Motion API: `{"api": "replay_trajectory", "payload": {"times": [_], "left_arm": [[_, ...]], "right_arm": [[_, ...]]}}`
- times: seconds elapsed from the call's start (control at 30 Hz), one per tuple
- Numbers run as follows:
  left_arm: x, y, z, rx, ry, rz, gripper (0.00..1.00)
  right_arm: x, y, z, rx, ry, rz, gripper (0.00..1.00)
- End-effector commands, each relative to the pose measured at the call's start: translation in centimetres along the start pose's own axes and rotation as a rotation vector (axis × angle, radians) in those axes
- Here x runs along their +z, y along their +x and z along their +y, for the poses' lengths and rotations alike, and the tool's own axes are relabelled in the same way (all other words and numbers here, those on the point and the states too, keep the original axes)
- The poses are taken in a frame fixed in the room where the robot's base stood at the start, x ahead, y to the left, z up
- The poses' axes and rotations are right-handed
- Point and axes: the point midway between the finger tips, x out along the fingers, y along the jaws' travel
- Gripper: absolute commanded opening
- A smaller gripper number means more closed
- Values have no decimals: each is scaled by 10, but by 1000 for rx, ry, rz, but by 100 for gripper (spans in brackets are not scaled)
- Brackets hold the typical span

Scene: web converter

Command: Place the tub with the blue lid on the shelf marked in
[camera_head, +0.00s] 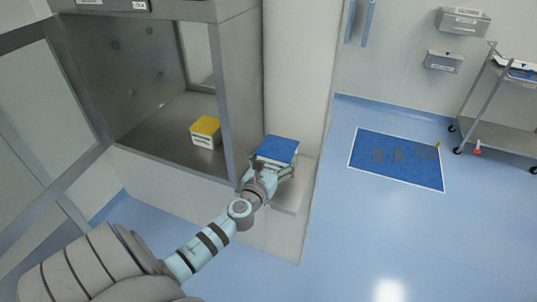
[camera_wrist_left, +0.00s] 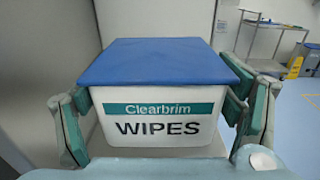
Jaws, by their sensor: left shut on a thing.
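The tub with the blue lid (camera_head: 277,149) is at the end of my left arm in the head view, over a pale ledge (camera_head: 292,196) right of the open cabinet. In the left wrist view the tub (camera_wrist_left: 160,115) is white, with a teal "Clearbrim" band and the word "WIPES". My left gripper (camera_wrist_left: 158,128) has a finger on each side of it and is shut on it. The tub looks upright. I cannot tell whether its base touches the ledge. No shelf label reading "in" is legible. My right gripper is not in view.
A yellow-lidded tub (camera_head: 206,131) stands inside the open grey cabinet (camera_head: 170,130). The cabinet's front post (camera_head: 222,95) stands between the two tubs. A blue mat (camera_head: 396,160) lies on the floor, and a trolley (camera_head: 503,128) stands at the right. Open floor lies front right.

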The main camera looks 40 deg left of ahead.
Motion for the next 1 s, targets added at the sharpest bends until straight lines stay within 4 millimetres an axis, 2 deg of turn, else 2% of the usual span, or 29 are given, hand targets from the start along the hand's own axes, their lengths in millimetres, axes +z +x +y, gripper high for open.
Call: {"api": "replay_trajectory", "payload": {"times": [0.2,0.3,0.47,0.63,0.97,1.0], "left_arm": [[-2,32,33,2,2,-2,55],[-24,32,32,0,-1,1,55],[-40,31,31,0,-1,0,55],[-75,31,31,1,-1,1,55],[-74,34,34,0,-1,1,55],[-75,34,34,0,-1,1,87]], "right_arm": [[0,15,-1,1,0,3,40],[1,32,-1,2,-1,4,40],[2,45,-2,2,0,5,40],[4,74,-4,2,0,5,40],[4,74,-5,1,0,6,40],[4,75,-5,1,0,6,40]]}}
